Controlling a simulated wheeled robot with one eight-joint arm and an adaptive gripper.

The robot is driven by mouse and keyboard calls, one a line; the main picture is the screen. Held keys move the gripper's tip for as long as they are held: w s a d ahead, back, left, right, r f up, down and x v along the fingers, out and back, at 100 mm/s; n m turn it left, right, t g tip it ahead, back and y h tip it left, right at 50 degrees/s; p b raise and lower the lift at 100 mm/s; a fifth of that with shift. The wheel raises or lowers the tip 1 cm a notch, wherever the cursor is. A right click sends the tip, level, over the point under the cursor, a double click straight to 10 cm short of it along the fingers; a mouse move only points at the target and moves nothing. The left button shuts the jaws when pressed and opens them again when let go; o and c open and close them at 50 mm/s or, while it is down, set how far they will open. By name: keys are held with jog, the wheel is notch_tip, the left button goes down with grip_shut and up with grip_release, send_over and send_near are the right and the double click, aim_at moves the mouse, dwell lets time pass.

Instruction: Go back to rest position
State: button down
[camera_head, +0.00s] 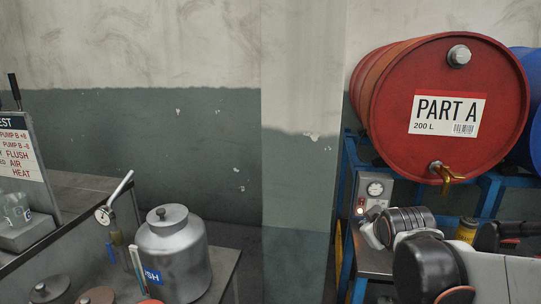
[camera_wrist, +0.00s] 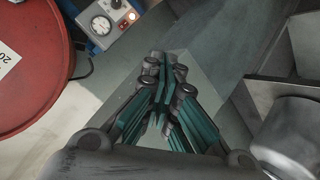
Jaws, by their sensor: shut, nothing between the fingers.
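My gripper (camera_wrist: 165,75) shows in the wrist view with its teal-lined fingers drawn together at the tips. Nothing shows between them. In the head view my arm reaches in from the lower right, in front of the rack, and the gripper's fingers cannot be made out there. In the wrist view the fingers stand over open floor, between the red drum on the left and the metal pot on the right, apart from both.
A red PART A drum (camera_head: 440,75) with a brass tap lies on a blue rack (camera_head: 350,165). A gauge box (camera_head: 372,190) sits below it. A silver pot (camera_head: 172,255) stands on a bench at the left. A sign board (camera_head: 18,145) stands far left. Floor between is clear.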

jog(key=s+a+f+m+g, duration=0.1)
jog(key=s+a+m, duration=0.1)
jog(key=s, duration=1)
jog(key=s+a+f+m+g+y, duration=0.1)
jog(key=s+a+f+m+g, duration=0.1)
jog(key=s, duration=0.9)
jog(key=shift+s+a+f+m+g+y, duration=0.3)
jog(key=shift+s+a+m, duration=0.1)
jog(key=shift+a+m, duration=0.35)
